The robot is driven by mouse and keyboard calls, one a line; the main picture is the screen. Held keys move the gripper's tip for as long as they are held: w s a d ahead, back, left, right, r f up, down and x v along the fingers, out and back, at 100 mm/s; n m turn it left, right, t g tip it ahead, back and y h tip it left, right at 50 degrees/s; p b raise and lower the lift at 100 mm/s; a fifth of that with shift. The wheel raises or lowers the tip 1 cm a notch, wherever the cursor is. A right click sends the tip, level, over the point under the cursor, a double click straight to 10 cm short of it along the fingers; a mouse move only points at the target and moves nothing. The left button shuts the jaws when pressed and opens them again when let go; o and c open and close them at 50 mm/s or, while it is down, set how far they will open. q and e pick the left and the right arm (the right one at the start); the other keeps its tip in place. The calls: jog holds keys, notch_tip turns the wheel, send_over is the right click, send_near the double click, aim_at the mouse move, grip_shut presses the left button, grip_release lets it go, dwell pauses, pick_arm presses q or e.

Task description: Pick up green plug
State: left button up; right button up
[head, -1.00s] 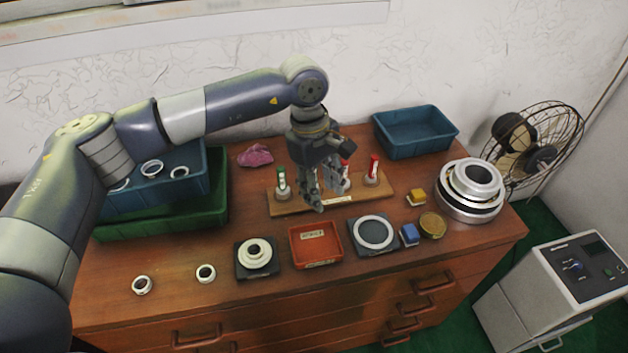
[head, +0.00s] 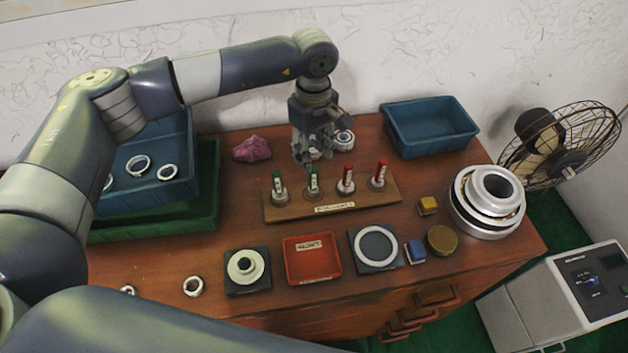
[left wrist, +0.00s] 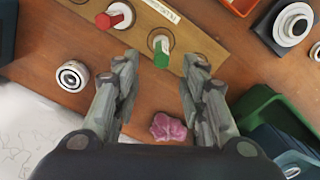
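A wooden stand (head: 290,213) holds two green plugs and two red plugs upright in a row. The outer green plug (head: 277,183) is at the left end; the inner green plug (head: 313,182) stands beside a red plug (head: 348,178). My left gripper (head: 308,160) points down just behind and above the inner green plug. In the left wrist view its fingers (left wrist: 160,66) are spread and empty, with a green plug (left wrist: 161,58) between and beyond the tips. A red plug (left wrist: 108,20) is left of it there. My right gripper is out of view.
A metal ring (head: 343,141) and a pink lump (head: 252,149) lie near the gripper. A blue bin (head: 432,128) is at back right, stacked blue and green bins (head: 205,190) at left. A red tray (head: 312,272) and ring fixtures line the front.

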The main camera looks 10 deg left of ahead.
aim_at(313, 182)
pick_arm(q)
jog(key=shift+s+f, duration=0.1)
jog(key=shift+f, duration=0.6)
jog(key=shift+f+p, duration=0.35)
jog(key=shift+p, duration=0.05)
notch_tip(313, 182, down, 3)
jog(key=shift+f+p, duration=0.2)
jog(key=shift+p, duration=0.75)
jog(key=shift+f, duration=0.65)
grip_shut()
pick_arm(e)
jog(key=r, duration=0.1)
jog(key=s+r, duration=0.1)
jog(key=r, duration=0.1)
